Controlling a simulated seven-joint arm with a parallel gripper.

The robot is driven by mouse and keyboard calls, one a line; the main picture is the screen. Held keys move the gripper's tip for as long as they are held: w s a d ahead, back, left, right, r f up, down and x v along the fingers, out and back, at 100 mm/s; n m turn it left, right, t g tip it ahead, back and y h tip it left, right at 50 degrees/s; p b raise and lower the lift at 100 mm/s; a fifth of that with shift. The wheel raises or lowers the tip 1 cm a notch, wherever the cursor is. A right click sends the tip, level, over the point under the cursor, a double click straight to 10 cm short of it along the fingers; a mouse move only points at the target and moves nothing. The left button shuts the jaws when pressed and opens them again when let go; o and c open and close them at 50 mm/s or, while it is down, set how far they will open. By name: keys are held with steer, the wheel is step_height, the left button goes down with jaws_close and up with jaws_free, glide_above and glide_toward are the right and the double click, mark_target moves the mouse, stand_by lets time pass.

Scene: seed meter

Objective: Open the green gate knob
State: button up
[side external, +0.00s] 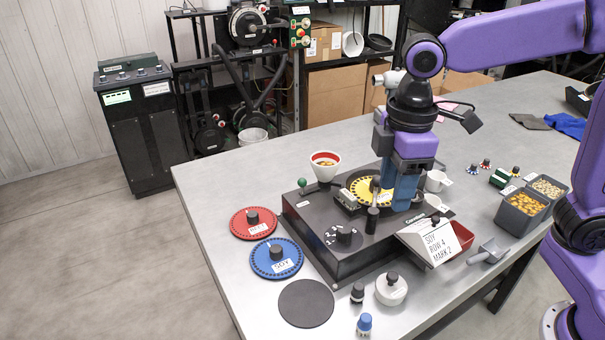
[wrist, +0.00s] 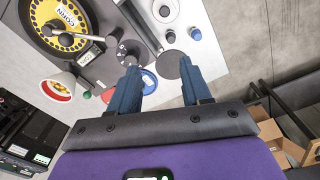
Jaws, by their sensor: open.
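The green gate knob (side external: 302,182) is a small green ball at the left back edge of the black seed meter (side external: 330,262). It also shows in the wrist view (wrist: 87,95), left of my fingers, near the white-and-red cup. My gripper (side external: 402,204), with blue fingers, hangs over the right side of the meter, beside the yellow disc (side external: 361,190), well apart from the knob. In the wrist view my gripper (wrist: 160,66) is open with its two fingers apart and nothing between them.
Red (side external: 236,228) and blue (side external: 262,268) discs lie left of the meter. The table left of the cup is clear.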

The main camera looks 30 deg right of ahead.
steer(key=w+a+r, duration=0.2)
steer(key=w, duration=0.5)
steer(key=w+a+r, duration=0.2)
steer(key=w+a, duration=0.1)
steer(key=w, duration=0.4)
steer(key=n, duration=0.2)
glide_above(302, 179)
step_height(302, 179, down, 17)
steer(key=shift+r, duration=0.2)
